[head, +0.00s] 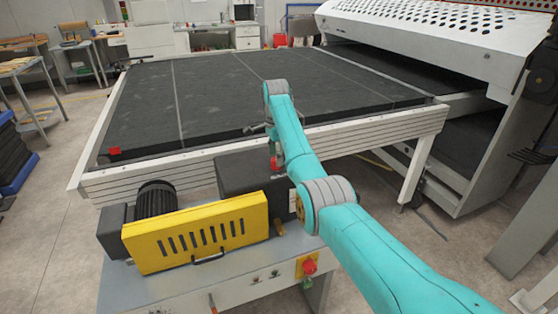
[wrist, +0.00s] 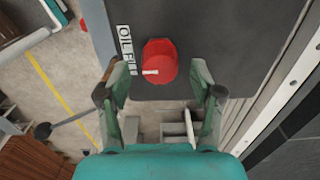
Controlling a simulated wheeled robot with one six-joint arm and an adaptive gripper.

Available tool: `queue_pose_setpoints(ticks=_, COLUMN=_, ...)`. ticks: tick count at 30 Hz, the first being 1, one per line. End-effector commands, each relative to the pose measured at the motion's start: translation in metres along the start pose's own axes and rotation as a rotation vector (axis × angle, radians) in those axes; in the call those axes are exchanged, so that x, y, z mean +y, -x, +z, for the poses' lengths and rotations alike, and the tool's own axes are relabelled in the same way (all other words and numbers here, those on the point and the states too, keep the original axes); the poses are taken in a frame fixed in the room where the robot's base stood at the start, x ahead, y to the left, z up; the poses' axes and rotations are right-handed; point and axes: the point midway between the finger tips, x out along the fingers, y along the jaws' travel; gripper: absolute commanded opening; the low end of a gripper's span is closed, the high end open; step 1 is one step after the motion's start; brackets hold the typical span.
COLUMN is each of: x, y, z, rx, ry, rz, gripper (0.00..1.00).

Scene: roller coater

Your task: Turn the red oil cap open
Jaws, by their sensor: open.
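The red oil cap (wrist: 160,60) sits on a dark grey box (wrist: 230,30) in the wrist view. It has a pale mark on its face, and white lettering partly reading "OIL FILL" is beside it. My gripper (wrist: 160,84) is open, with one finger on each side of the cap's lower part in the picture. There is a visible gap on both sides, and I cannot tell how far the fingertips are from the cap in depth. In the head view my arm hides most of the gripper above the dark box (head: 232,172).
A yellow guard (head: 196,232) and a black motor (head: 156,199) stand left of the box. A red button (head: 309,267) is at the front. The wide dark conveyor bed (head: 220,95) lies behind, with its pale frame close to the box.

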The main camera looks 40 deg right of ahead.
Motion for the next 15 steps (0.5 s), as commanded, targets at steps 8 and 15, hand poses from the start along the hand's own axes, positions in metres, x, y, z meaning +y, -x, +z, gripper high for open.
queue_pose_setpoints(ticks=8, x=0.000, y=-0.022, z=0.006, rx=0.000, ry=-0.002, rz=-0.001, gripper=0.66)
queue_pose_setpoints(ticks=15, x=0.000, y=-0.023, z=0.006, rx=0.000, ry=-0.003, rz=-0.001, gripper=0.66)
